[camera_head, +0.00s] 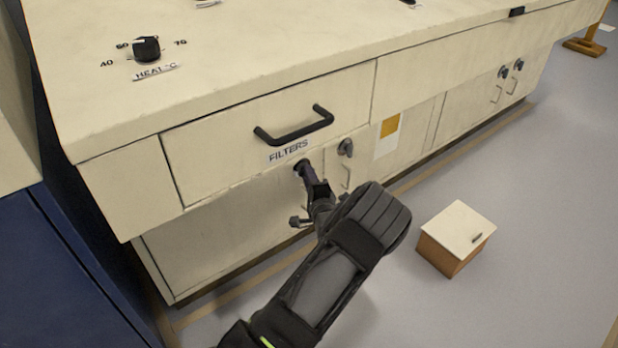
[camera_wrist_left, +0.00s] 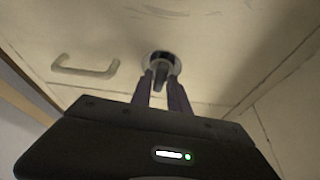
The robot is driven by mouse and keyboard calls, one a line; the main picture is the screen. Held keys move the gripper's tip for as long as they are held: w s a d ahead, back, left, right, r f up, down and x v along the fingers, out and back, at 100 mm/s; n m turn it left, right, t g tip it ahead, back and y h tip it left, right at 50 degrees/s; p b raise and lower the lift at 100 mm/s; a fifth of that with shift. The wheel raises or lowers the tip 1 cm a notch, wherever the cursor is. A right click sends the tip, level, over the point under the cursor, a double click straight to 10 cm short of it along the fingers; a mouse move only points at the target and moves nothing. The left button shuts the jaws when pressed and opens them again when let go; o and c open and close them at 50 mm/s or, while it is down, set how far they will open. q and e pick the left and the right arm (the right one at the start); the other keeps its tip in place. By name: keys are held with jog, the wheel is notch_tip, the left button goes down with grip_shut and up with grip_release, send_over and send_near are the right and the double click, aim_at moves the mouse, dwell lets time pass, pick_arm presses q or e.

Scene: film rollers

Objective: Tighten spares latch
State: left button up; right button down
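A dark round latch (camera_head: 300,168) sits on the cabinet door below the drawer labelled FILTERS. No label reading spares is legible, so I cannot tell whether this is the spares latch. My left gripper (camera_head: 318,190) reaches up to this latch. In the left wrist view the latch (camera_wrist_left: 162,64) has a light ring and a dark lever pointing down. The two fingers of my left gripper (camera_wrist_left: 162,92) stand on either side of the lever; whether they press on it is unclear. A second latch (camera_head: 346,147) is on the door to the right. My right gripper is out of view.
The FILTERS drawer (camera_head: 240,140) with its black handle (camera_head: 293,125) overhangs the latches. More latches (camera_head: 511,69) are on doors farther right. A small box with a cream top (camera_head: 457,229) stands on the floor right of my arm. A heat knob (camera_head: 147,49) is on the counter.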

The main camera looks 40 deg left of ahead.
pick_arm(q)
grip_shut()
dwell(0.4)
jog(key=shift+w+d+r+m+g+h+p, duration=0.1)
jog(key=shift+w+r+m+g+h+p, duration=0.05)
jog(key=shift+m+g+p, duration=1.55)
jog(key=shift+w+r+m+g+h+p, duration=0.1)
jog(key=shift+m+g+p, duration=0.45)
jog(key=shift+m+p, duration=1.3)
jog(key=shift+w+d+r+m+g+h+p, duration=0.15)
jog(key=shift+m+g+p, duration=0.95)
jog(key=shift+m, duration=1.35)
jog(key=shift+a, duration=0.1)
